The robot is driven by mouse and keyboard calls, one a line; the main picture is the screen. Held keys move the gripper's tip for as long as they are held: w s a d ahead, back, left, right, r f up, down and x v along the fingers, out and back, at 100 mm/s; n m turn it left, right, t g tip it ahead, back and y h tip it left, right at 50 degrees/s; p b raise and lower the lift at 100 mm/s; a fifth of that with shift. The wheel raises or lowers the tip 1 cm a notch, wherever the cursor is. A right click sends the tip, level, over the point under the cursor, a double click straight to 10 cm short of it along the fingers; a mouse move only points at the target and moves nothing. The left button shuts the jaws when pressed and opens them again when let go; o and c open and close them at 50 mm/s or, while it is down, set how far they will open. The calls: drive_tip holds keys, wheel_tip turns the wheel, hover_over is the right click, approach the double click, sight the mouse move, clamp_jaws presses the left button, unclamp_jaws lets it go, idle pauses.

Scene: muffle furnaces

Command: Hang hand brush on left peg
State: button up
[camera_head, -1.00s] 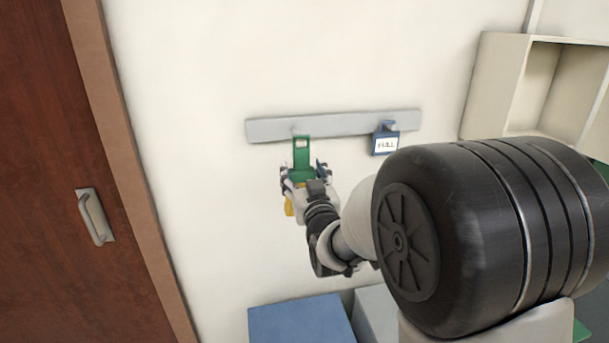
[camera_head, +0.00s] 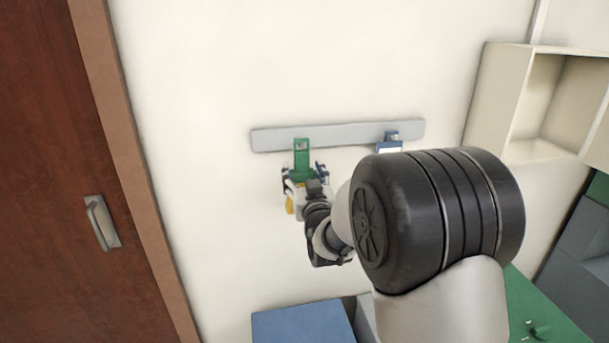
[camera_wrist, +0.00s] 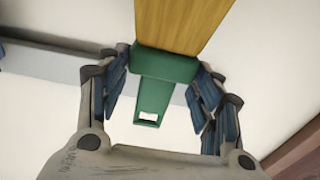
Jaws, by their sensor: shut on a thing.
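The hand brush has a green handle (camera_head: 303,160) with a hole near its end and a yellow bristle part (camera_head: 290,204) below. My gripper (camera_head: 304,173) is shut on the brush, which hangs handle-up against the wall. The handle's top overlaps the left part of the grey rail (camera_head: 345,136). The left peg is not clearly seen; I cannot tell whether it is through the hole. In the wrist view, the green handle (camera_wrist: 155,90) lies between my gripper's fingers (camera_wrist: 163,78), and a pale patch shows in its hole.
A blue item (camera_head: 388,141) hangs on the rail's right part, partly hidden by my arm. A brown door (camera_head: 60,150) with a handle stands at left. A cream shelf (camera_head: 505,100) is at right. A blue box top (camera_head: 300,325) lies below.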

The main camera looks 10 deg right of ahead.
drive_tip(key=shift+w+r+p, duration=0.1)
drive_tip(key=shift+w+p, duration=0.35)
drive_tip(key=shift+w, duration=0.65)
drive_tip(key=shift+w+f+b, duration=0.45)
drive_tip(key=shift+w+b, duration=0.3)
drive_tip(key=shift+b, duration=0.25)
drive_tip(key=o, duration=1.3)
